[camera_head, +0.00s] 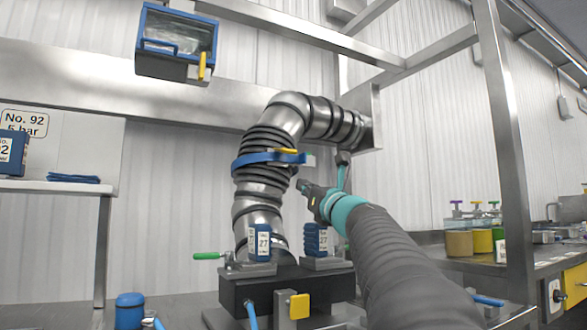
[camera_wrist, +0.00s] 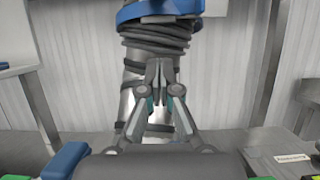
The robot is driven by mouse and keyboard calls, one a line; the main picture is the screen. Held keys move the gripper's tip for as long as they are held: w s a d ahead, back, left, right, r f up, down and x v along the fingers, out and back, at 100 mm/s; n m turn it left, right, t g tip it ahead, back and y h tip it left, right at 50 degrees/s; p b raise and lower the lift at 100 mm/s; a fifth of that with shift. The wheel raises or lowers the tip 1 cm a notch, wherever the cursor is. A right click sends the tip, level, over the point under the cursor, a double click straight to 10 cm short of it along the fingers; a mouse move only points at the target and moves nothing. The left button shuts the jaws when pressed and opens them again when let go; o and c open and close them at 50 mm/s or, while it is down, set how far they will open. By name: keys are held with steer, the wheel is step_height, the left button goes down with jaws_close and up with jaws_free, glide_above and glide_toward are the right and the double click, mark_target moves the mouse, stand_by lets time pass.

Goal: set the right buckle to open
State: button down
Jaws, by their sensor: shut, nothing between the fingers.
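A blue band (camera_head: 262,158) is clasped around a jointed metal and black duct (camera_head: 258,205). A yellow piece (camera_head: 286,151) lies along its right part, and a small green piece shows at its right end; I cannot tell which is the right buckle or how it is set. My gripper (camera_head: 303,186) is shut and empty, to the right of the duct and below the band. In the wrist view the closed fingertips (camera_wrist: 158,66) are in front of the duct, below the blue band (camera_wrist: 160,9). No buckle can be made out there.
Below the duct, a dark block (camera_head: 285,285) carries two blue pieces labelled 27, with a green handle (camera_head: 208,256) at left. A blue box (camera_head: 176,43) hangs at upper left. A steel post (camera_head: 505,150) and bench with jars stand at right.

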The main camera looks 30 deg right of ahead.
mark_target(284, 150)
steer(key=shift+w+d+r, duration=0.15)
steer(key=shift+w+r, duration=0.05)
steer(key=shift+w, duration=0.05)
steer(key=p+x, duration=0.4)
steer(key=x, duration=0.5)
steer(key=s+r, duration=0.2)
steer(key=r, duration=0.1)
steer(key=shift+s, duration=0.3)
steer(key=shift+r+p, duration=0.15)
steer(key=shift+p, duration=0.2)
